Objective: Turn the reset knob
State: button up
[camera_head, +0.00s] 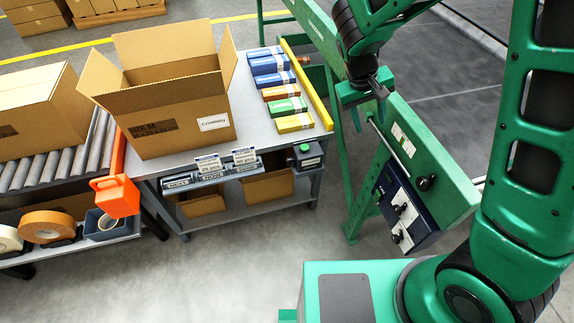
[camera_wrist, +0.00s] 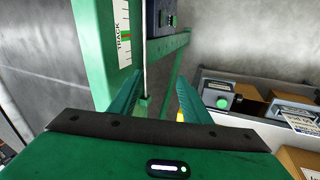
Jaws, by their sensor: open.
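A dark blue control panel (camera_head: 412,222) on the green machine frame carries two black knobs on pale plates, an upper knob (camera_head: 399,208) and a lower knob (camera_head: 397,237). I cannot read which is the reset knob. Another black knob (camera_head: 426,183) sits on the green beam (camera_head: 440,175). In the wrist view the dark panel (camera_wrist: 157,22) shows partly at the top, with a knob (camera_wrist: 169,20). My gripper (camera_head: 369,112) is open and empty, pointing down beside the upper end of the beam, apart from the knobs. Its fingers also show in the wrist view (camera_wrist: 160,88).
A grey table (camera_head: 270,128) stands to the left with an open carton (camera_head: 185,125) and several small coloured boxes. A box with a green button (camera_head: 306,152) hangs at its front corner. A scale marked TRACK (camera_wrist: 123,35) is on the beam. Floor between table and frame is clear.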

jog(key=w+a+f+n+t+h, duration=0.1)
jog(key=w+a+f+n+h, duration=0.25)
jog(key=a+f, duration=0.55)
jog(key=n+t+h, duration=0.1)
jog(key=n+t, duration=0.8)
jog(key=t, duration=0.5)
send_near(291, 161)
jog(key=w+d+f, duration=0.1)
jog(key=w+d, duration=0.1)
jog(key=w, duration=0.6)
jog(key=shift+d, duration=0.2)
jog(key=shift+w, duration=0.15)
jog(key=shift+c, duration=0.6)
jog(key=c, duration=0.9)
